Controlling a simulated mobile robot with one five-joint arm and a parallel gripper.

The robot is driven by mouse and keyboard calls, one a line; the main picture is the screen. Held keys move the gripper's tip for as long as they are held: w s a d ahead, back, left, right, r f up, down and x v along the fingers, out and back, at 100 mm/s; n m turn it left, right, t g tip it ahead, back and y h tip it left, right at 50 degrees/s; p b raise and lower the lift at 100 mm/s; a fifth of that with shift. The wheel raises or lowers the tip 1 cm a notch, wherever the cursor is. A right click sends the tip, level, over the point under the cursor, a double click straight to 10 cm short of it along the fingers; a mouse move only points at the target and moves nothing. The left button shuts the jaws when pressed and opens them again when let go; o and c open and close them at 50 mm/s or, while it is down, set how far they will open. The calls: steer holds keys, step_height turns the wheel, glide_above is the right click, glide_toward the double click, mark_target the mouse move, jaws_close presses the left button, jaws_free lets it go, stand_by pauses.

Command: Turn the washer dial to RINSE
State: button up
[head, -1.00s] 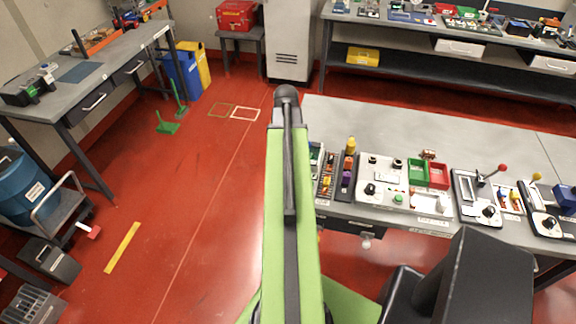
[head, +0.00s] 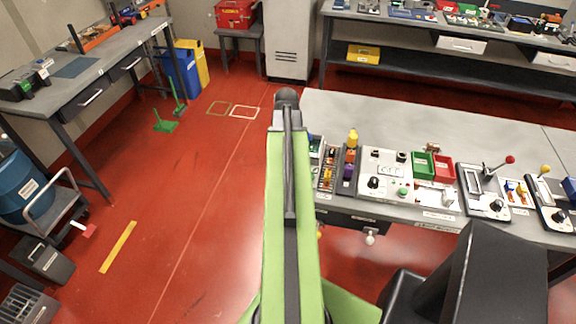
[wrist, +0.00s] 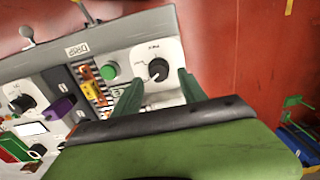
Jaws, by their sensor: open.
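In the wrist view a black round dial (wrist: 158,69) with a pale pointer mark sits on a white panel near the end of the bench. The print around it is too small to read, so I cannot tell its setting or be sure it is the washer dial. My gripper (wrist: 163,80) is open, with its two dark green fingers on either side of the dial's lower part; I cannot tell whether they touch it. In the head view my arm hides the gripper and this dial. Another black knob (wrist: 22,103) is at the far left of the wrist view.
A green button (wrist: 109,71) is left of the dial, beside a striped strip with yellow and orange switches (wrist: 90,85) and a purple block (wrist: 57,107). The bench (head: 455,130) carries several more panels, with upright levers (head: 508,161).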

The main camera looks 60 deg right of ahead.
steer(key=shift+f, duration=0.1)
step_height(320, 180, down, 4)
steer(key=b, duration=0.3)
steer(key=shift+r+b, duration=0.25)
steer(key=shift+b, duration=0.1)
steer(key=shift+r, duration=0.1)
jaws_close()
steer(key=m, duration=0.5)
steer(key=shift+m, duration=0.3)
steer(key=m, duration=0.5)
steer(key=shift+w+m, duration=0.1)
steer(key=shift+m, duration=0.3)
